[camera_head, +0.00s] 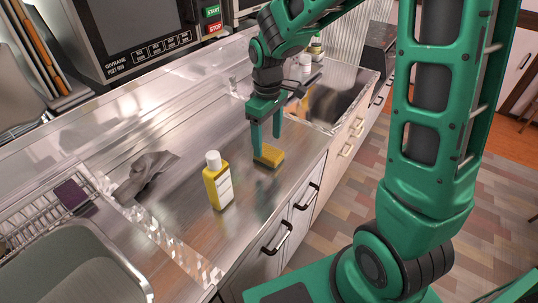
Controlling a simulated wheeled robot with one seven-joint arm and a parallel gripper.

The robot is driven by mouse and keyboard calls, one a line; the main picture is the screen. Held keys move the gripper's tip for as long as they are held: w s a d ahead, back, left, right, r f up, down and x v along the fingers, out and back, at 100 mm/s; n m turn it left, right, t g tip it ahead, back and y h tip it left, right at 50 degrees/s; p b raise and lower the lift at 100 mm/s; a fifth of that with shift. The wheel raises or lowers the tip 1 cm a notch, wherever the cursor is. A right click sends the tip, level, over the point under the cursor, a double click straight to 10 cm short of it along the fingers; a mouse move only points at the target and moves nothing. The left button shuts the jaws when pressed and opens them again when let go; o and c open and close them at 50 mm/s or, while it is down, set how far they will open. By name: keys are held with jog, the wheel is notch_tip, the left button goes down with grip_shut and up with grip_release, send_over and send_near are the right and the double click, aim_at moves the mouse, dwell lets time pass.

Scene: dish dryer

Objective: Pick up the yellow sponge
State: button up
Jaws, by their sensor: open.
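The yellow sponge (270,156) lies on the metal counter (245,190), near its front edge. It is a small flat block. My gripper (267,145) points down from above, with its two green fingers apart. The left finger overlaps the left end of the sponge in the picture, and the right finger is above and behind its right part. I cannot tell whether either finger touches the sponge. The sponge is not held.
A yellow bottle with a white cap (218,182) stands left of the sponge. A grey crumpled cloth (146,175) lies further left. A sink (75,265) and a wire rack with a dark purple sponge (70,194) are at lower left. Another sink (328,100) is behind right.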

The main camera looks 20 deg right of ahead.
aim_at(268, 151)
jog(key=shift+d+f, duration=0.1)
jog(key=shift+f, duration=2.6)
jog(key=c, duration=1.1)
